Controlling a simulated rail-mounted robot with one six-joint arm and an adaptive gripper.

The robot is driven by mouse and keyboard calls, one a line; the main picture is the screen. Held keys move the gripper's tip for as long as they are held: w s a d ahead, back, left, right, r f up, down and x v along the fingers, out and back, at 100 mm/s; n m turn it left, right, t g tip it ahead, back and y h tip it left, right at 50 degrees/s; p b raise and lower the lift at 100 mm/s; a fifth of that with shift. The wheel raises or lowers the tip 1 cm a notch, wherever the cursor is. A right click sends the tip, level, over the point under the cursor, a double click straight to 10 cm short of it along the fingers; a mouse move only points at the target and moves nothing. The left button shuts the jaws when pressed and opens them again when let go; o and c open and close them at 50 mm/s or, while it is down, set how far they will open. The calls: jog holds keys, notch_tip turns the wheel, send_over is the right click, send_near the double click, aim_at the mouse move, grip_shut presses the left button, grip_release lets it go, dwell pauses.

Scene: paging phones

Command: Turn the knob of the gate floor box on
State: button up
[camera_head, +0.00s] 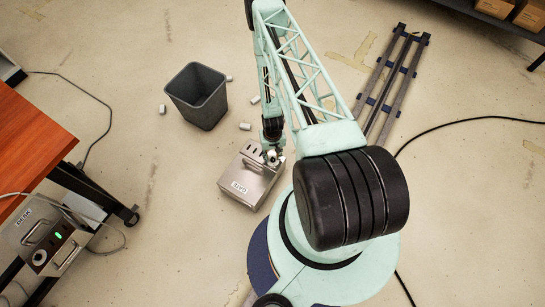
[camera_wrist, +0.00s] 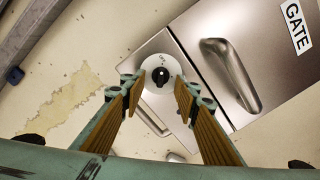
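The gate floor box (camera_head: 253,178) is a grey metal box on the floor, with a white GATE label facing the front. In the wrist view the box (camera_wrist: 200,30) shows a bar handle, the GATE label and a black round knob (camera_wrist: 160,75) with a white dot, set on a pale disc. My gripper (camera_head: 271,156) is over the back right part of the box. In the wrist view my gripper (camera_wrist: 158,86) is open, its fingers on the left and right of the knob with gaps. I cannot tell how deep the fingertips reach. The knob is hidden in the head view.
A grey bin (camera_head: 198,96) stands behind left, with several small white cylinders around it. A desk box (camera_head: 45,235) with a lit green light is at the lower left beside a wooden table (camera_head: 28,140). A dark rail frame (camera_head: 395,85) lies behind right.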

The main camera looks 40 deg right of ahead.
jog(key=shift+c, duration=0.5)
jog(key=c, duration=0.7)
jog(key=shift+m, duration=0.4)
jog(key=m, duration=0.3)
jog(key=shift+s+d, duration=0.1)
jog(key=shift+d, duration=0.05)
jog(key=m, duration=0.4)
jog(key=shift+s+m, duration=0.2)
jog(key=shift+m, duration=0.1)
jog(key=m, duration=0.5)
jog(key=shift+s+p, duration=0.2)
jog(key=shift+p, duration=0.1)
jog(key=shift+s+m, duration=0.15)
jog(key=shift+m, duration=2.05)
